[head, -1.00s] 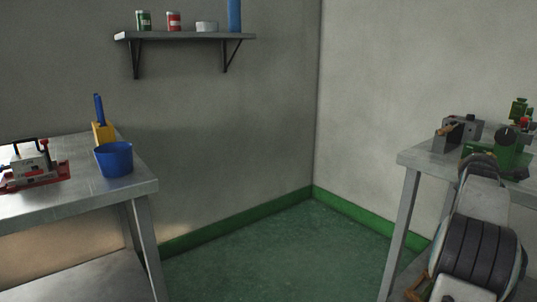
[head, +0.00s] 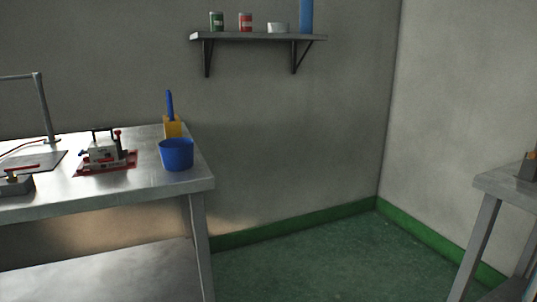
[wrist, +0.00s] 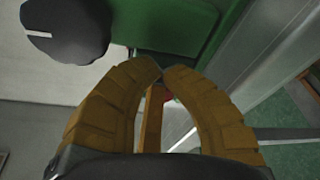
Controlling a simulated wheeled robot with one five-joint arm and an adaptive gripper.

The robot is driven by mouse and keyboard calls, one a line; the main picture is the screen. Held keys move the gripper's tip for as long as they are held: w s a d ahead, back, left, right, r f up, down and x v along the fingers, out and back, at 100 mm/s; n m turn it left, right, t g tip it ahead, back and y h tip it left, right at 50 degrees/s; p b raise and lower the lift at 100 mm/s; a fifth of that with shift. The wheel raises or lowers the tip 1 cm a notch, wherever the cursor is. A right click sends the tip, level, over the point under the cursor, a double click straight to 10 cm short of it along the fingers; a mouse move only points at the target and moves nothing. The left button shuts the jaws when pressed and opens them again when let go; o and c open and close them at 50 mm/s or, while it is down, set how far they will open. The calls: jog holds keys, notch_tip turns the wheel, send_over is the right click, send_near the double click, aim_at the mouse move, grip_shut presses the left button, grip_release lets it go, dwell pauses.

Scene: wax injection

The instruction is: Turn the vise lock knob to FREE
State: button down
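A black round knob with a white line across it (wrist: 66,28) shows at the top left of the wrist view, beside a green surface (wrist: 185,28). I cannot read any label by it, nor tell for sure that it is the vise lock knob. My gripper (wrist: 161,71) has yellow-brown ribbed fingers whose tips meet, below and right of the knob and apart from it. A narrow orange-brown bar (wrist: 153,118) shows in the gap between the fingers; I cannot tell that it is held. The head view does not show the gripper or the knob.
A metal bench (head: 130,192) at the left bears a red-based clamp device (head: 105,156), a blue cup (head: 176,155) and a yellow block (head: 172,127). A second bench (head: 507,188) enters at the right edge. Green floor (head: 340,255) lies clear between. A wall shelf (head: 260,37) holds containers.

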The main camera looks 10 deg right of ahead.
jog(key=shift+w+r, duration=0.2)
jog(key=shift+r, duration=0.35)
dwell(0.5)
jog(key=shift+s+r+p, duration=0.2)
jog(key=shift+s+p, duration=0.05)
jog(key=shift+p, duration=0.1)
dwell(0.3)
jog(key=shift+s+d, duration=0.1)
jog(key=shift+d, duration=0.05)
